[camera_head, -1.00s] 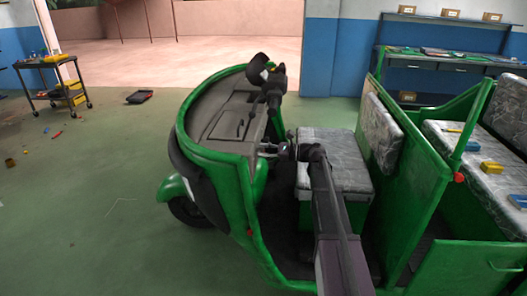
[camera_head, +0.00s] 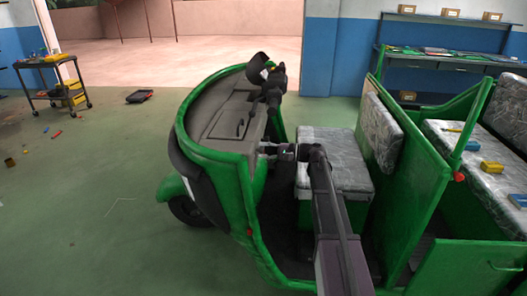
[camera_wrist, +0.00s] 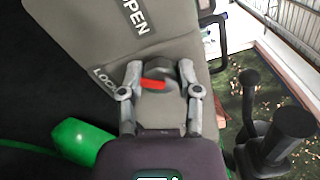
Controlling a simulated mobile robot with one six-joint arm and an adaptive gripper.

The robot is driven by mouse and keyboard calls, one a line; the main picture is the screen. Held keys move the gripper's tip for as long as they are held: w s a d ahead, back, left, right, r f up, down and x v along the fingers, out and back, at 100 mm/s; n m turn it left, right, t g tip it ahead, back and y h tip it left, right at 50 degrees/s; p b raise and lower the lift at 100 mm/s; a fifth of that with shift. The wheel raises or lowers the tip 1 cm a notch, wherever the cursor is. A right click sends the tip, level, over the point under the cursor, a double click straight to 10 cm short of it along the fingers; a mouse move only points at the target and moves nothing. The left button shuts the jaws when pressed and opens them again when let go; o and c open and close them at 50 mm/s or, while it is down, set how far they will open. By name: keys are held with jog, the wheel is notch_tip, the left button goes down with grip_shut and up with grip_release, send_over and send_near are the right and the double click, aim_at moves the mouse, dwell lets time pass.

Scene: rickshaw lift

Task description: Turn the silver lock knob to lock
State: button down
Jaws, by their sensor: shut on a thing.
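In the wrist view the lock knob (camera_wrist: 157,70) is a grey knob with a red mark on the grey dash panel. My gripper (camera_wrist: 161,76) has one finger on each side of the knob and is shut on it. The red mark lies nearly crosswise between the fingers, its left end towards the LOCK label (camera_wrist: 103,78). The OPEN label (camera_wrist: 133,14) is above, near the top edge. In the head view my gripper (camera_head: 266,150) reaches the driver side of the dash; the knob is too small to make out there.
The green rickshaw (camera_head: 250,210) surrounds my arm, with its handlebar (camera_head: 272,90) above the gripper and the driver's seat (camera_head: 335,150) to the right. Black lever-like parts (camera_wrist: 280,135) stand right of the gripper in the wrist view. Open floor lies to the left.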

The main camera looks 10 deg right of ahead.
jog(key=n, duration=0.6)
jog(key=shift+f+n, duration=0.1)
jog(key=shift+n, duration=0.3)
jog(key=shift+c, duration=1.5)
grip_release()
jog(key=shift+a, duration=0.1)
jog(key=v, duration=1.2)
